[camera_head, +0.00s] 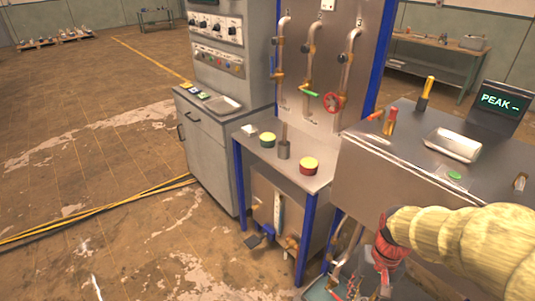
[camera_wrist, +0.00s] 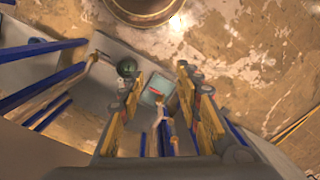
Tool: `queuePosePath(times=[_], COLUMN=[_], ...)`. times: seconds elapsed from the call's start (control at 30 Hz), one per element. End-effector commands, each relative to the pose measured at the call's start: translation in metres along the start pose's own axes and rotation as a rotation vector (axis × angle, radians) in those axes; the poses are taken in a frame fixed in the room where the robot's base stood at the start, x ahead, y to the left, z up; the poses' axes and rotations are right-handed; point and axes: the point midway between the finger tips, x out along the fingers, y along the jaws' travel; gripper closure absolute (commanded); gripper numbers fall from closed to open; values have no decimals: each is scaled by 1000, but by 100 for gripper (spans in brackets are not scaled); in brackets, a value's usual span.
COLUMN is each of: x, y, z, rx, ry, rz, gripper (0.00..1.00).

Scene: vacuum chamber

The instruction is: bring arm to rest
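My arm (camera_head: 465,245) wears a pale yellow ribbed sleeve and enters from the lower right of the head view. It reaches to a red wrist part (camera_head: 387,252) in front of the steel bench. My gripper (camera_wrist: 160,76) shows in the wrist view with its two yellowish fingers spread apart. No held thing shows between them. Through the gap I see a small pale bin (camera_wrist: 158,91) with something red in it, lower down. In the head view the fingers are small and hard to make out against the clutter below the bench.
A grey control cabinet (camera_head: 215,135) stands behind. The floor at left is open.

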Motion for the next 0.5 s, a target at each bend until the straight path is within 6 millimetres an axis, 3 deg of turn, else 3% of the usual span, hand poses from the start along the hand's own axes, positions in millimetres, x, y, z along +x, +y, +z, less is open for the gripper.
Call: queuePosePath(times=[0.1, 0.5], x=[-38, -139], y=[-7, -33], z=[20, 70], rx=[-61, -219], ry=[84, 428], rz=[19, 22], gripper=[66, 66])
